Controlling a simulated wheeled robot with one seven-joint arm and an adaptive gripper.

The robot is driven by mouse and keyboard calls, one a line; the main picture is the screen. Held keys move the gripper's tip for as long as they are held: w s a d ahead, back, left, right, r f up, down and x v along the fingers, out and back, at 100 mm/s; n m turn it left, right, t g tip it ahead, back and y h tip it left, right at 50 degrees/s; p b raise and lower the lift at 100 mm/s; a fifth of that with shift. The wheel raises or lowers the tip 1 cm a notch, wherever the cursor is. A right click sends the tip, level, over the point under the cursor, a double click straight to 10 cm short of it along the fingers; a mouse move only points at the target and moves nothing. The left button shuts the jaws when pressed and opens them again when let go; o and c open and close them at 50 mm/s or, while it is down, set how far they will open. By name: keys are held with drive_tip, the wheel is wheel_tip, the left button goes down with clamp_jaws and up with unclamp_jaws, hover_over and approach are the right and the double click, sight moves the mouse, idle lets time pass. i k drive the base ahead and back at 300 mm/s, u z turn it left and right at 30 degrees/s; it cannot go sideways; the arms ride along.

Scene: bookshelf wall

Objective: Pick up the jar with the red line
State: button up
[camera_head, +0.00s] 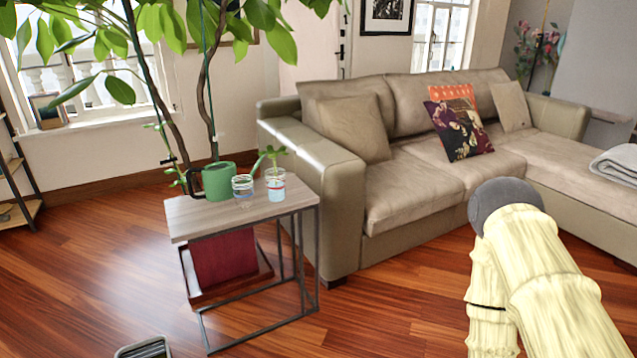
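A jar with a red line (275,188) stands upright on the right part of a small side table (190,219). It looks clear or whitish with pale blue below the line, and a small green sprig rises from or behind it. A second clear jar with bluish bands (243,188) stands just to its left. Part of my pale yellow arm with a grey rounded cap shows at the lower right, well apart from the table. My gripper is not visible.
A green watering can (217,180) stands left of the jars, its spout reaching behind them. A beige sofa (337,190) is right of the table. A tall leafy plant (180,105) rises behind. Wooden floor (400,310) is open in front. A dark-framed object (145,348) lies at the bottom edge.

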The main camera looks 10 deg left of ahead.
sight(276, 185)
drive_tip(key=z, duration=0.05)
drive_tip(key=i, duration=0.7)
drive_tip(key=u, duration=0.65)
drive_tip(key=i, duration=0.55)
drive_tip(key=u, duration=0.5)
